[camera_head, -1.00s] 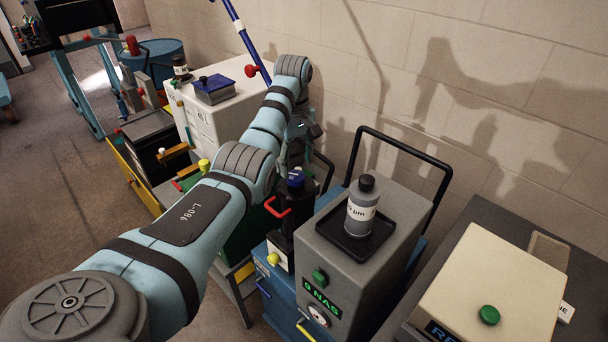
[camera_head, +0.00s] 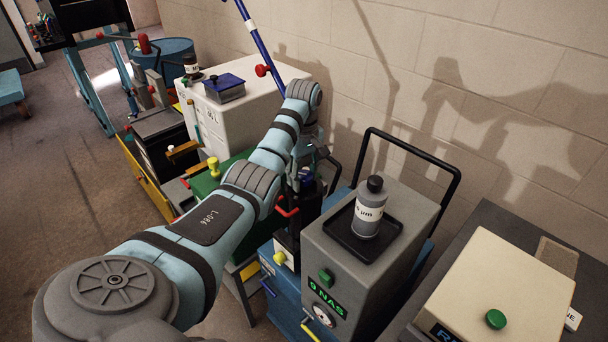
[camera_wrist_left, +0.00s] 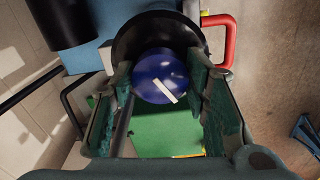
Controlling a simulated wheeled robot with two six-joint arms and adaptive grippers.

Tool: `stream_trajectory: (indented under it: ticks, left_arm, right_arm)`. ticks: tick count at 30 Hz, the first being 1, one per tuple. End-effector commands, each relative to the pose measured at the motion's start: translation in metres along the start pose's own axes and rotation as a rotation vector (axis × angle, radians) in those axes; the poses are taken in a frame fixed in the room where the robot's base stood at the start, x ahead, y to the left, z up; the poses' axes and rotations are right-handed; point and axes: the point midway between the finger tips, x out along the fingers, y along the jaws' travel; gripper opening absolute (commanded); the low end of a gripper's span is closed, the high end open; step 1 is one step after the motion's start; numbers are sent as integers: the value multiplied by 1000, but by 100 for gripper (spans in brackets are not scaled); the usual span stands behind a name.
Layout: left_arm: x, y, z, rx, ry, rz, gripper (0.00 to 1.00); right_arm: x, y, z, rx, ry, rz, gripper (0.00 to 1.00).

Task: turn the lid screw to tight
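The lid screw is a round blue knob with a white bar mark (camera_wrist_left: 160,78), on top of a black cylindrical housing (camera_wrist_left: 128,40). In the head view only a bit of its blue (camera_head: 305,174) shows below my left gripper (camera_head: 304,165). In the left wrist view my left gripper (camera_wrist_left: 163,90) points down at the knob, with one finger on each side of it. The fingers are spread apart. I cannot tell whether their pads touch the knob. The white bar lies slanted. My right gripper is not in view.
A red bent handle (camera_wrist_left: 222,40) stands close beside the housing. A grey unit (camera_head: 345,270) carries a black tray with a bottle (camera_head: 369,208). A black tube frame (camera_head: 410,150) rises behind it. A white cabinet (camera_head: 245,110) stands behind my left arm.

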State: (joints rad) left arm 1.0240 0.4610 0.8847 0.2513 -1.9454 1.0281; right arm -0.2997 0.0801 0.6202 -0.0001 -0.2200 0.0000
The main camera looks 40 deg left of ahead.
Motion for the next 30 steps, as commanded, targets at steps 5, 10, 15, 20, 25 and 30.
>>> stream_trajectory:
  ticks: [5, 10, 15, 20, 25, 30]
  left_arm:
    - [0, 0, 0, 0, 0, 0, 11]
    - [0, 0, 0, 7, 0, 0, 11]
    - [0, 0, 0, 46, 0, 0, 11]
    - [0, 0, 0, 127, 0, 0, 11]
    - [0, 0, 0, 257, 0, 0, 11]
    - [0, 1, 0, 415, 1, 0, 11]
  right_arm:
    - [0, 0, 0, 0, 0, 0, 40]
    - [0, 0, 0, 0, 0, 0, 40]
    - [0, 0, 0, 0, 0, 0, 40]
    - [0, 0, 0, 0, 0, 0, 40]
    - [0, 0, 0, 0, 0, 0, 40]
    - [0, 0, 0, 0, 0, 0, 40]
